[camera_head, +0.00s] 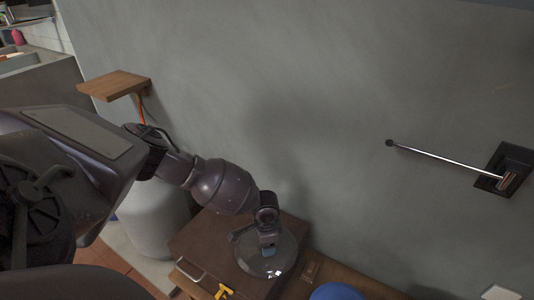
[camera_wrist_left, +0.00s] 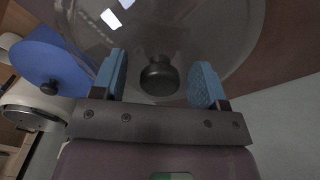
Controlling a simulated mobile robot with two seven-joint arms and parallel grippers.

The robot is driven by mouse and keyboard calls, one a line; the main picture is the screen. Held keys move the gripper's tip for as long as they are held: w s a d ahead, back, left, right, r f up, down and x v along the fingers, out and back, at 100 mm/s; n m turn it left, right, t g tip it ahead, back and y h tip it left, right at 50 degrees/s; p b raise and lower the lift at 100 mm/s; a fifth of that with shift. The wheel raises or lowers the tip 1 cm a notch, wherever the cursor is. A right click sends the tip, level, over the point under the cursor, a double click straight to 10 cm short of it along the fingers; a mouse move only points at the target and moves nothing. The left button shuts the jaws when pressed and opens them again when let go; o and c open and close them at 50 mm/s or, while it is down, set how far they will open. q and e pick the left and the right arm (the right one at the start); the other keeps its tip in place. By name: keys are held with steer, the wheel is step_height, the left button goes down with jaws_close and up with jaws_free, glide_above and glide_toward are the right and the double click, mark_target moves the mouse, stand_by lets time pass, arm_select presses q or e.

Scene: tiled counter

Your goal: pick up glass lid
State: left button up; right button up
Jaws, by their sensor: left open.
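The glass lid (camera_head: 262,262) lies on a brown wooden box or cabinet top below my left arm in the head view. In the left wrist view the clear round lid (camera_wrist_left: 200,35) fills the upper middle, with its dark round knob (camera_wrist_left: 159,76) between my fingers. My left gripper (camera_wrist_left: 158,84) is open, its two blue-padded fingers on either side of the knob with gaps to both. In the head view the left gripper (camera_head: 268,246) is above the lid and partly hides it. My right gripper is in neither view.
A blue round lid (camera_head: 336,291) with a dark knob lies to the right in the head view. A yellow object (camera_head: 223,292) is near the brown box's (camera_head: 205,241) front. The grey wall (camera_head: 330,120) stands close behind. A wooden shelf (camera_head: 114,85) juts out at left.

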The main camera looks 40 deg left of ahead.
arm_select(q)
steer(key=c, duration=1.1)
